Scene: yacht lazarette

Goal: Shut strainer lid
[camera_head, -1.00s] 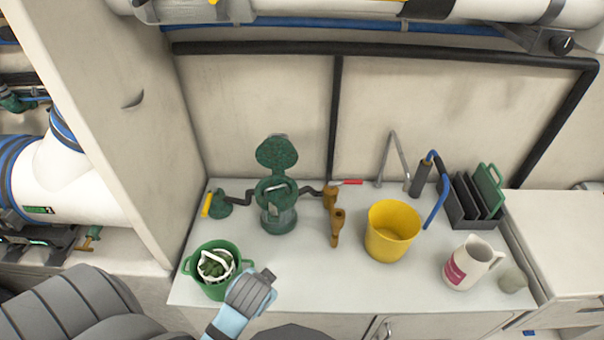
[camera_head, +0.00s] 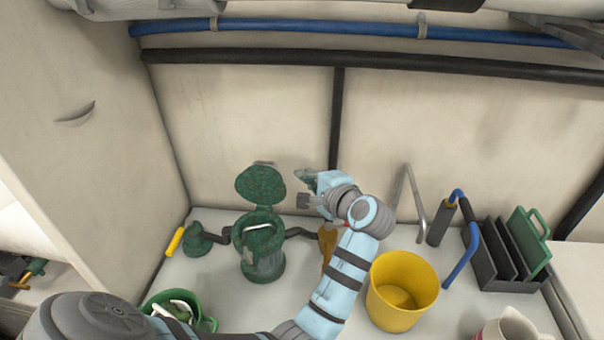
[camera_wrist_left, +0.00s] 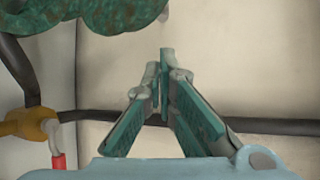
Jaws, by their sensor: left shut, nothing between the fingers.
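The strainer (camera_head: 263,265) is a mottled green pot in the left half of the bench, with a pale handle showing in its open mouth. Its round green lid (camera_head: 260,184) stands raised at the back of the mouth; part of the lid also shows at the upper left of the left wrist view (camera_wrist_left: 90,12). My left gripper (camera_head: 304,184) is shut and empty, a little right of the lid and apart from it. Its fingers (camera_wrist_left: 165,60) come together in the left wrist view. My right gripper is not in view.
Dark pipes run both sides of the strainer, with a bronze valve (camera_head: 327,245) at right. A yellow bucket (camera_head: 402,290), a black rack (camera_head: 505,265) and a white jug (camera_head: 508,328) stand further right. A green basket (camera_head: 158,300) is front left, partly behind my arm.

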